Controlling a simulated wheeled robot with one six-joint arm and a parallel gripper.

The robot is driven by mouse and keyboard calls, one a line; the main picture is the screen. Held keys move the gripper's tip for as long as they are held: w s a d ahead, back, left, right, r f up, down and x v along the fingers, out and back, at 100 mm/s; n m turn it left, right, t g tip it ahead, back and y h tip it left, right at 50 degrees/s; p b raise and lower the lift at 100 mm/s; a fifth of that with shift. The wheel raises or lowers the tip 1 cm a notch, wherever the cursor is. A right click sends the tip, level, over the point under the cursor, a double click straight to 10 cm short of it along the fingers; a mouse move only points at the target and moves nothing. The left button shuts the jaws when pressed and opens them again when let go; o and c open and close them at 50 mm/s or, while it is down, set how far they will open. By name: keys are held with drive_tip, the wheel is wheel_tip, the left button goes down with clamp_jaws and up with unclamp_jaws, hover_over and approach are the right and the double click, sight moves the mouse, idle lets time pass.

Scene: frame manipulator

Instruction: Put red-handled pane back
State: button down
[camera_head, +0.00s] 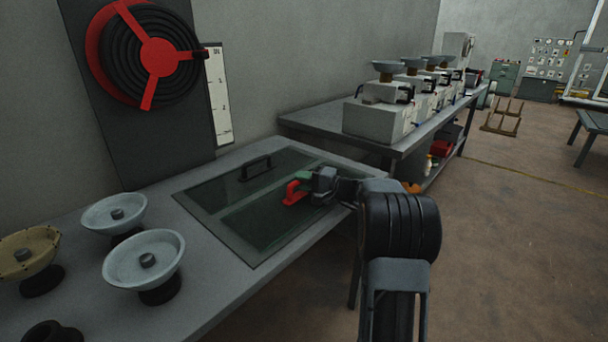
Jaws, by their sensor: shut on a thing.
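A framed panel (183,202) with two dark glass panes lies flat on the grey bench. The far pane (225,190) has a black handle (255,168) standing up from it. The near pane (257,222) has a red handle (294,193) near its right end. My gripper (305,187) is at the red handle and shut on it, reaching in from the right. A green part shows beside the handle. The fingertips are partly hidden, and I cannot tell whether the red-handled pane is flush in the frame or slightly raised.
Several bowls on dark bases, such as a white one (144,258), stand at the bench's left end. A red and black reel (155,55) hangs on the wall behind. Another bench (310,122) with several machines stands at the back right. The floor at right is mostly clear.

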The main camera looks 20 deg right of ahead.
drive_tip(key=shift+f, duration=0.1)
idle(0.3)
drive_tip(key=c, duration=1.1)
unclamp_jaws()
drive_tip(key=shift+f, duration=0.1)
drive_tip(key=shift+o, duration=0.2)
drive_tip(key=shift+s+d, duration=0.1)
drive_tip(key=shift+s, duration=0.05)
drive_tip(key=p+v, duration=0.1)
drive_tip(key=v, duration=1)
drive_tip(key=shift+s+d, duration=0.3)
drive_tip(key=shift+a, duration=0.1)
